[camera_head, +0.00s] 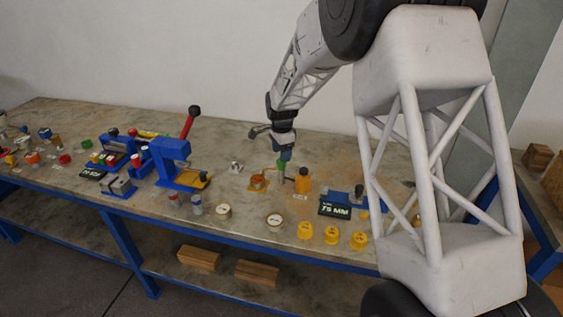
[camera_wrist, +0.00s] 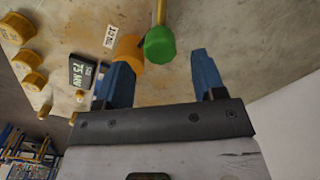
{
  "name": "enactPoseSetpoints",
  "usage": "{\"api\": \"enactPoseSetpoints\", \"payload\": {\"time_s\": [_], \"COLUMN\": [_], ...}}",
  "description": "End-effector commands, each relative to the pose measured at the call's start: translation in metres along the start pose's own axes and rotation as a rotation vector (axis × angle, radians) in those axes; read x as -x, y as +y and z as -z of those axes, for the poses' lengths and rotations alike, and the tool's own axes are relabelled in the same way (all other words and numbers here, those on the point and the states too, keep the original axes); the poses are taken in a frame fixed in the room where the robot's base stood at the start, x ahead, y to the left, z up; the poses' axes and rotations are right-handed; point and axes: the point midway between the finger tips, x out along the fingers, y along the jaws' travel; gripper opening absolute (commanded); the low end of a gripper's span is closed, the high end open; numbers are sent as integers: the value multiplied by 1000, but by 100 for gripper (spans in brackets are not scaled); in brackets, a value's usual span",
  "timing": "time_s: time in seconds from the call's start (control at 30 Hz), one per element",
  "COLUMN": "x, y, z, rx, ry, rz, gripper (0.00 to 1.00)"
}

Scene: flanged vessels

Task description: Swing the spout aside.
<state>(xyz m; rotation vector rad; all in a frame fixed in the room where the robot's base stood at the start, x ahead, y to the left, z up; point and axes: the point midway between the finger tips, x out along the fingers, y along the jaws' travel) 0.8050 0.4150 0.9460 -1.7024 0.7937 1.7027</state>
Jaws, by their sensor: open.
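A green knob (camera_wrist: 160,45) sits at the end of a thin yellow rod (camera_wrist: 161,13), which I take to be the spout's handle. The knob also shows in the head view (camera_head: 281,164), just under my gripper. My gripper (camera_head: 285,152) points down over the bench. In the wrist view my gripper (camera_wrist: 163,70) has its two blue fingers apart, with the knob in the picture between them and nothing held. An orange vessel (camera_head: 303,181) stands close by on the right; it also shows in the wrist view (camera_wrist: 128,50), partly behind the left finger. The spout itself is not clear.
A small orange-brown cup (camera_head: 257,182) on a yellow base stands to the left. A "75 MM" display (camera_head: 334,210) and several yellow caps (camera_head: 331,235) are to the right and front.

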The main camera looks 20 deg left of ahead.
Motion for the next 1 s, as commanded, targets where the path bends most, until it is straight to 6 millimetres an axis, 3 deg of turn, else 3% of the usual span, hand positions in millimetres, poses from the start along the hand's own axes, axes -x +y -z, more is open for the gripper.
{"api": "enactPoseSetpoints", "payload": {"time_s": [0.33, 0.77, 1.0], "x": [-38, -44, -44], "y": [0, 0, 0], "z": [0, 0, 0], "rx": [0, 0, 0], "ry": [0, 0, 0], "rz": [-1, 0, 0], "gripper": [63, 63, 28]}}
